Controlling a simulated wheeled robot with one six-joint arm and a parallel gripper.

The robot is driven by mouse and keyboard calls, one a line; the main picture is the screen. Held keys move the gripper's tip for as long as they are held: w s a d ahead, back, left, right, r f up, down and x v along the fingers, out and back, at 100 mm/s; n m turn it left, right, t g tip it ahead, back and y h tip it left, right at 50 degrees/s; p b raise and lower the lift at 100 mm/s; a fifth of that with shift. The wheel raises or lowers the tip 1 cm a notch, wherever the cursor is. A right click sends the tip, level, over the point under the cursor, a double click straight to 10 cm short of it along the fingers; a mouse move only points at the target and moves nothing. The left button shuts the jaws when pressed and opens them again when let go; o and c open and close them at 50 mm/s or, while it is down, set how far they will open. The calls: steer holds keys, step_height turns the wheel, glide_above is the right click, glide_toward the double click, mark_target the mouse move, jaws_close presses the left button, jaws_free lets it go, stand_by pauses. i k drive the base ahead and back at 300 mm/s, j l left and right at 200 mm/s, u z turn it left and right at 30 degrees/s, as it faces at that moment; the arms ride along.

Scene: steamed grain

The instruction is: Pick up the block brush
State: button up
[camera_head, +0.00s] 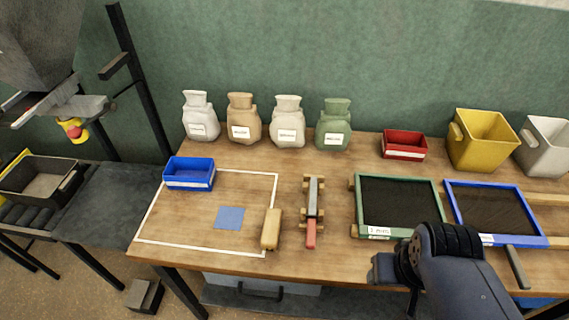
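A tan wooden block (271,229), which looks like the block brush, lies on the wooden table near its front edge. It sits across the right side of a white outlined rectangle, just right of a blue square. Its bristles are not clearly visible. My arm comes in from the lower right, over the table's front edge. My gripper (384,268) appears as a dark shape at the arm's left end, well to the right of the block and apart from it. Its fingers cannot be made out.
A red-handled tool (312,212) lies on wooden rests right of the block. A green-framed screen (354,205) and blue-framed screen (543,240) lie farther right. A blue bin (190,183) is at left. Several sacks, a red bin (404,155) and a yellow bin (483,154) stand behind.

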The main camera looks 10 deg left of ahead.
mark_target(270, 234)
steer(key=j+u, duration=0.2)
steer(key=u, duration=0.2)
steer(key=i+j+u, duration=0.1)
steer(key=u, duration=0.3)
steer(key=j+u, duration=0.2)
steer(key=u, duration=0.2)
steer(key=i, duration=0.05)
